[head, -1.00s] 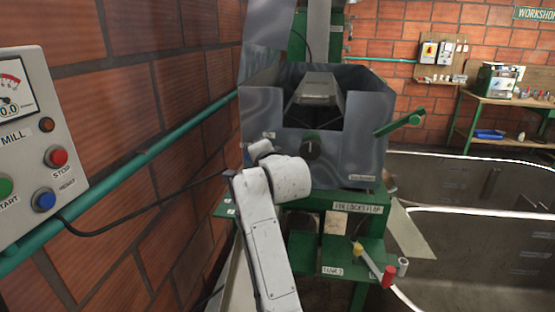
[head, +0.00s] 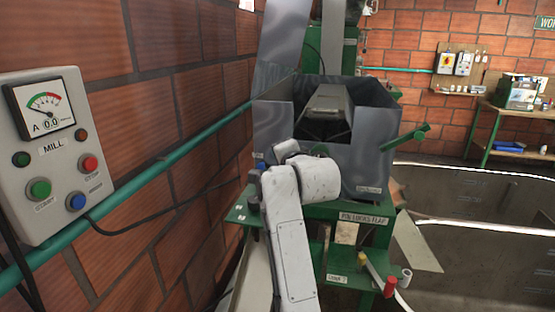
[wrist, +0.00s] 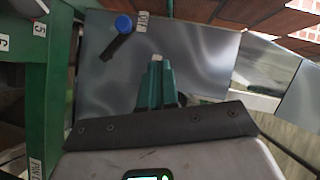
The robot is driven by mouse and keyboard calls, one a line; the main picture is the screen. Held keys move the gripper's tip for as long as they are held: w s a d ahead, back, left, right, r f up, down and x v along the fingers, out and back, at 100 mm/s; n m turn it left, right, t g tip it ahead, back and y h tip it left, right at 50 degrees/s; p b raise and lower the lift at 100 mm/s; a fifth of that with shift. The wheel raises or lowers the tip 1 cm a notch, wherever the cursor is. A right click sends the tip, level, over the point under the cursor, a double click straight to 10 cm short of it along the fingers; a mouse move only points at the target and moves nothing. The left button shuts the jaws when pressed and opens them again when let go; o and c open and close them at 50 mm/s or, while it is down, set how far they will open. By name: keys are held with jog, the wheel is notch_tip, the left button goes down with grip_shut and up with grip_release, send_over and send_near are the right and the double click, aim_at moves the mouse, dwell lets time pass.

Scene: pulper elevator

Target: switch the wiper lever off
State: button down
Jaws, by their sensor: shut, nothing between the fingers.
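A short black lever with a round blue knob (wrist: 123,23) sits on a grey sheet-metal panel in the wrist view. It slants, with the knob at its upper right end. A small white label (wrist: 143,22) is beside the knob; its text is too small to read surely. My gripper (wrist: 157,62) has its green fingers shut and empty, in front of the panel, below and right of the lever. I see no contact with the lever. In the head view my arm hides the gripper and part of the grey hopper (head: 375,150).
A mill control box (head: 48,155) hangs on the brick wall at left, with a green pipe (head: 180,150) along that wall. A green handle (head: 405,138) sticks out right of the hopper. Below are a green stand and small levers with yellow and red knobs (head: 390,287). Tanks lie at right.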

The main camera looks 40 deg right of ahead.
jog(key=s+a+r+b, duration=0.1)
jog(key=s+a+r, duration=0.1)
jog(key=s+a, duration=0.2)
jog(key=shift+s, duration=0.85)
